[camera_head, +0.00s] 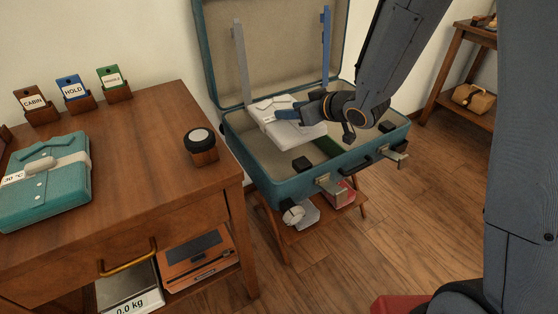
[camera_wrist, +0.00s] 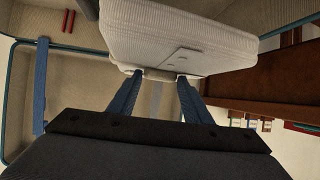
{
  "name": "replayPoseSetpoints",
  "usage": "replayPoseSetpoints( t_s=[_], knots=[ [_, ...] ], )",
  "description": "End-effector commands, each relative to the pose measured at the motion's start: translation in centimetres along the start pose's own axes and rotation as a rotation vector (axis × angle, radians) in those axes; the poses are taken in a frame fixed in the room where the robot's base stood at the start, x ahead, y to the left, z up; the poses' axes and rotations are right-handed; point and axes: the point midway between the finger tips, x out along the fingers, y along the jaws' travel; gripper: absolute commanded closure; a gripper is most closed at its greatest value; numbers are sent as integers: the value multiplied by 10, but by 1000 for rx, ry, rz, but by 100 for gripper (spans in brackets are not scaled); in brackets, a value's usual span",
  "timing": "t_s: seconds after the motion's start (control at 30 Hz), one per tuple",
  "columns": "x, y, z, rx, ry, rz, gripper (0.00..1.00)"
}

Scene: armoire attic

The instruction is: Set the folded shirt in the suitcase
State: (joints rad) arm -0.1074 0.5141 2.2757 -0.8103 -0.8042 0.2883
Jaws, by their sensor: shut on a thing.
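A white folded shirt (camera_head: 290,124) is in my gripper (camera_head: 275,115), over the left part of the open teal suitcase (camera_head: 282,190). In the wrist view the shirt (camera_wrist: 180,35) fills the upper middle, and the blue fingers of my gripper (camera_wrist: 158,82) are shut on a small tab at its edge. I cannot tell whether the shirt touches the suitcase floor. The suitcase lid stands open at the back with a grey strap (camera_head: 239,62) and a blue strap (camera_head: 326,42). My arm hides part of the suitcase's right side.
The suitcase rests on a low wooden stand (camera_head: 290,240). A shelf with a tan bag (camera_head: 474,97) is at right.

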Motion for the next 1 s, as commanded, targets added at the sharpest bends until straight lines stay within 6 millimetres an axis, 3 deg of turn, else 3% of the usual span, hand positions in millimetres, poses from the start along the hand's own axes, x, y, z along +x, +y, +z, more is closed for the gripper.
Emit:
replayPoseSetpoints(
  t_s=[0.2, 0.5, 1.0],
  knots=[
    [10, -4, 5, -20, 1, -37, 83],
    [33, -4, 48, -19, 0, -39, 83],
    [55, -4, 89, -19, 1, -38, 83]
  ],
)
